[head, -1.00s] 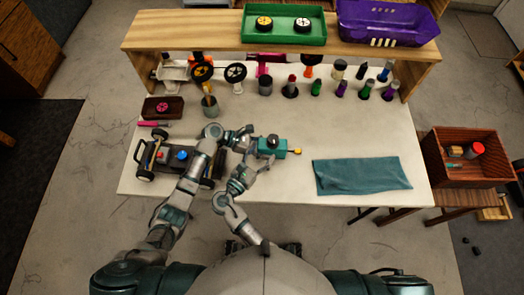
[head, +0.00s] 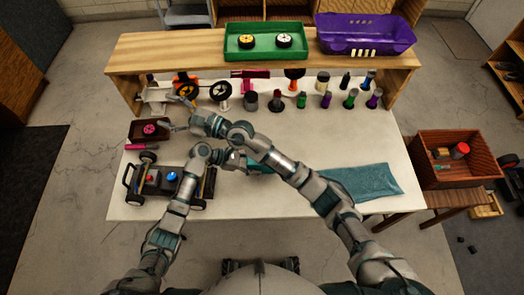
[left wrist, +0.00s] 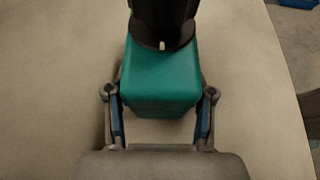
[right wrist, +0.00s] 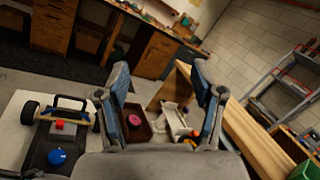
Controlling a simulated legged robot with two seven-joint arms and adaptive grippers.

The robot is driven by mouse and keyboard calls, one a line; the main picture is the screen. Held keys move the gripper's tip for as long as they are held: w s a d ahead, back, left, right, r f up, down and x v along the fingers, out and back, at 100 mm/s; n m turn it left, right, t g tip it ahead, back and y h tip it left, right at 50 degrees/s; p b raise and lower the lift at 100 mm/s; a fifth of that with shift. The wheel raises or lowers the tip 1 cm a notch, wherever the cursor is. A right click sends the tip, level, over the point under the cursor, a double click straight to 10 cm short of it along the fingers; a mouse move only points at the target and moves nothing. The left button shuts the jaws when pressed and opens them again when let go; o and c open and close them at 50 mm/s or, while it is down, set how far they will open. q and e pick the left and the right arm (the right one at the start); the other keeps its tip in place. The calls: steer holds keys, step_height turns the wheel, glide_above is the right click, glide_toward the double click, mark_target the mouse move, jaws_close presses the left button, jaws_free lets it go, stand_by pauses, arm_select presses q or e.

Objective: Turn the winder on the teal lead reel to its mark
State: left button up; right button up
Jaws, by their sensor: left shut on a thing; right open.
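The teal lead reel (left wrist: 160,85) is a teal box on the white bench, with a black round winder (left wrist: 163,25) on top that carries a small pale mark. In the head view most of the reel (head: 260,166) is hidden behind my right arm. My left gripper (left wrist: 160,100) is shut on the reel's box, one finger on each side; it also shows in the head view (head: 238,158). My right gripper (head: 181,112) is open and empty, away from the reel at the left back of the bench; its spread fingers show in the right wrist view (right wrist: 162,90).
An RC car (head: 168,181) stands at the bench's left. A brown tray (head: 149,131) with a pink wheel lies behind it. Several bottles (head: 302,100) line the back under a wooden shelf (head: 200,55). A teal cloth (head: 362,182) lies at the right.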

steer(key=s+d+f+n+g+h, duration=0.2)
steer(key=d+f+n+g+h, duration=0.3)
steer(key=d+f+h, duration=0.4)
steer(key=d+f+m+g+h, duration=0.1)
steer(key=d+f+m+h, duration=0.15)
steer(key=d+h, duration=1.1)
steer(key=d+f+y, duration=0.1)
steer(key=f, duration=0.2)
steer(key=d+f+y, duration=0.1)
steer(key=f, duration=0.3)
steer(key=d+f+y, duration=0.1)
steer(key=f, duration=0.2)
steer(key=shift+w+d+f+y, duration=0.1)
steer(key=shift+w+f+y, duration=0.05)
steer(key=shift+w+y, duration=0.25)
steer(key=shift+c, duration=0.2)
steer(key=c, duration=1.1)
